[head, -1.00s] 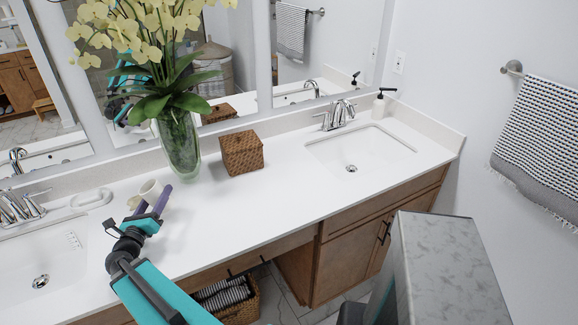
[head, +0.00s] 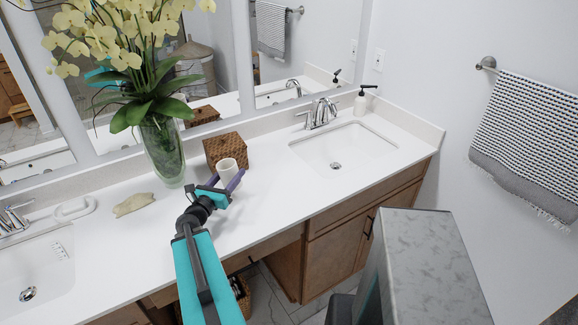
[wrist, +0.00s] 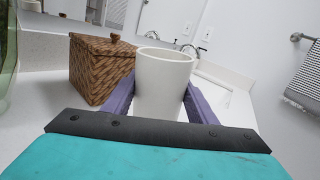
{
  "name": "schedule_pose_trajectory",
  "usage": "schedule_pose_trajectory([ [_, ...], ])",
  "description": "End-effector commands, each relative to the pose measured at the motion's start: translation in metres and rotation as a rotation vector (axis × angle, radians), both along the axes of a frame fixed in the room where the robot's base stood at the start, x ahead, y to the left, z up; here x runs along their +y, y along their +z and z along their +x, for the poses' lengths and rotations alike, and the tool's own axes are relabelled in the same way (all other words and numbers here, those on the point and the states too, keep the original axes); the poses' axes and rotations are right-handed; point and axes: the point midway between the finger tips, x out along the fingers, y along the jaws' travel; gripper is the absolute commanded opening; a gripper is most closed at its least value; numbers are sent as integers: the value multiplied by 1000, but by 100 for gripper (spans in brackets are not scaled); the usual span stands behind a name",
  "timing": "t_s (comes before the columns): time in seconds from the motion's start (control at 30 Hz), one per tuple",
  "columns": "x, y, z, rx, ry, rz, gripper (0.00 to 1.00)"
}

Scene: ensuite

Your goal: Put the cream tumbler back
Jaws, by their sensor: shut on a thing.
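The cream tumbler (head: 227,167) is upright between the purple fingers of my gripper (head: 222,182), in front of the woven box. In the wrist view the tumbler (wrist: 163,80) fills the space between the two fingers (wrist: 158,98), which are shut on its sides. Its open rim faces up and it looks empty as far as I can see. I cannot tell whether its base touches the white countertop (head: 270,195) or hangs just above it.
A woven box (head: 224,150) with a lid stands right behind the tumbler. A glass vase (head: 162,150) with orchids is to the left, and a beige object (head: 134,204) lies near the left sink. The right sink (head: 340,150) has a faucet (head: 320,113) and soap bottle (head: 361,103).

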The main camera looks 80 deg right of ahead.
Motion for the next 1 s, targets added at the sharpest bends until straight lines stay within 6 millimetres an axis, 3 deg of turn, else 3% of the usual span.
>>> schedule_pose_trajectory([
  [0.03, -6, 2, -17, -10, -21, -1, 13],
  [0.4, -37, 2, -127, -100, -144, -7, 13],
  [0.6, -45, 2, -176, -140, -197, -13, 13],
  [0.8, -47, 1, -199, -160, -222, -17, 13],
  [1.0, -47, 1, -201, -162, -224, -18, 13],
])
